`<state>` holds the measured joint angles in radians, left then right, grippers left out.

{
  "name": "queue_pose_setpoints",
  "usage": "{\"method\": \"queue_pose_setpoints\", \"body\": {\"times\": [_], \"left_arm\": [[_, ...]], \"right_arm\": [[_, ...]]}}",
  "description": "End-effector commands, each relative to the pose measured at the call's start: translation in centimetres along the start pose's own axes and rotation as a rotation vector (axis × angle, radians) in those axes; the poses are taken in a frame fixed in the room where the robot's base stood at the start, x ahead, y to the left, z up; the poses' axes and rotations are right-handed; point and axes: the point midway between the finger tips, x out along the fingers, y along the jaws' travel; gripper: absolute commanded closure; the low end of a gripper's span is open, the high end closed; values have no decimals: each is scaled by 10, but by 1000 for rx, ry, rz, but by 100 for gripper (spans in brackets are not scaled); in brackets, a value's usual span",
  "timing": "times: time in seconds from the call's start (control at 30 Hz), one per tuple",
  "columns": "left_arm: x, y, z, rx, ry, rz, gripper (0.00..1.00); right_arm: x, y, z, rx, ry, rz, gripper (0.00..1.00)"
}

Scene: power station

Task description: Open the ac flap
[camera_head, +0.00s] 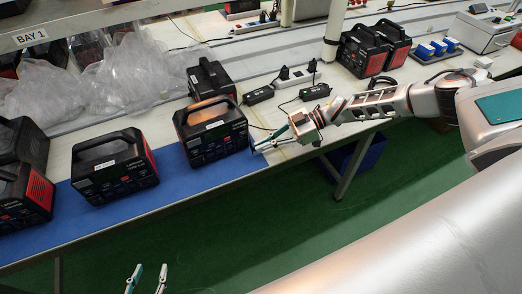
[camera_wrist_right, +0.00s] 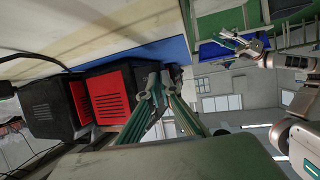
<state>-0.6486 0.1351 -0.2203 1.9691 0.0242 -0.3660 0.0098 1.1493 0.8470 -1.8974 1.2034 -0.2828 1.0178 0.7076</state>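A black and red power station (camera_head: 212,130) with a top handle stands on the blue mat, its front panel facing the table's front edge. It appears that its red-vented side (camera_wrist_right: 108,95) shows in the right wrist view. I cannot make out the AC flap. My right gripper (camera_head: 257,148) is beside the station's front right corner, its fingertips drawn together; it also shows in the right wrist view (camera_wrist_right: 160,78). Whether the tips touch the station is unclear. My left gripper (camera_head: 147,270) is open and empty, low in front of the table, and also shows in the right wrist view (camera_wrist_right: 238,42).
Another power station (camera_head: 115,166) stands to the left on the blue mat (camera_head: 95,215), with more at the far left. One (camera_head: 211,80) stands behind. The green floor in front is clear.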

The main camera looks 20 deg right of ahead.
Motion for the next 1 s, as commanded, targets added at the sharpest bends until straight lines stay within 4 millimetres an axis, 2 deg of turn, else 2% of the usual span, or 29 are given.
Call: {"method": "queue_pose_setpoints", "body": {"times": [0.03,0.2,0.43,0.63,0.97,1.0], "left_arm": [[6,0,10,1,-1,-1,60],[15,0,30,3,-12,-3,60],[22,3,52,3,-33,0,60],[23,3,55,3,-36,0,60],[22,2,49,3,-26,-2,60],[22,2,49,3,-26,-2,60]], "right_arm": [[1,4,5,-14,1,-26,100],[-2,7,6,-47,3,-113,100],[-5,9,4,-75,3,-179,100],[-7,9,2,-83,4,-198,100],[-7,9,1,-84,5,-198,100],[-7,9,1,-84,5,-198,90]]}}
